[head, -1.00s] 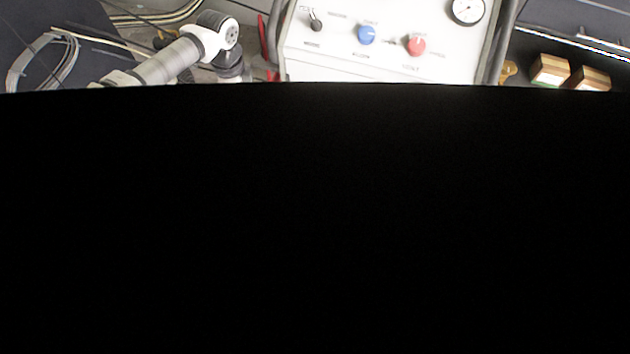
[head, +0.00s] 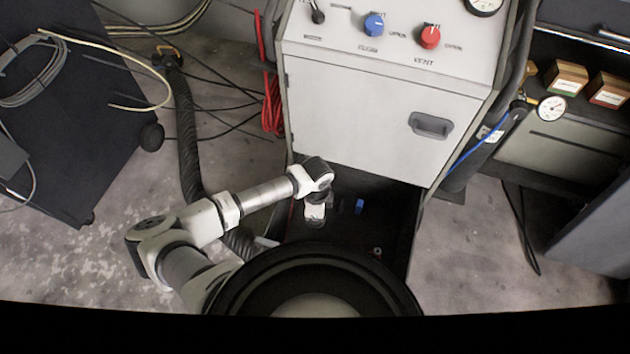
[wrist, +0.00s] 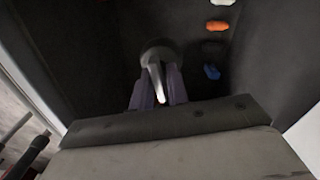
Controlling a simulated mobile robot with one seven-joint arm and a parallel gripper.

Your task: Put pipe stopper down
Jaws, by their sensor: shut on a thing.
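The pipe stopper (wrist: 158,58) is a grey, rounded piece with a pale narrow part, in the upper middle of the wrist view. My gripper (wrist: 158,92) is shut on it, with one purplish finger on each side. In the head view my gripper (head: 315,212) points down into the dark open bay under the white cabinet. The stopper cannot be made out there. Whether it touches the dark surface below is unclear.
A small blue piece (wrist: 211,72) and an orange piece (wrist: 216,25) lie right of the stopper. The white cabinet (head: 375,110) with knobs stands behind the bay. A black ribbed hose (head: 185,120) runs on the floor at left. Bare floor (head: 465,245) shows at right.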

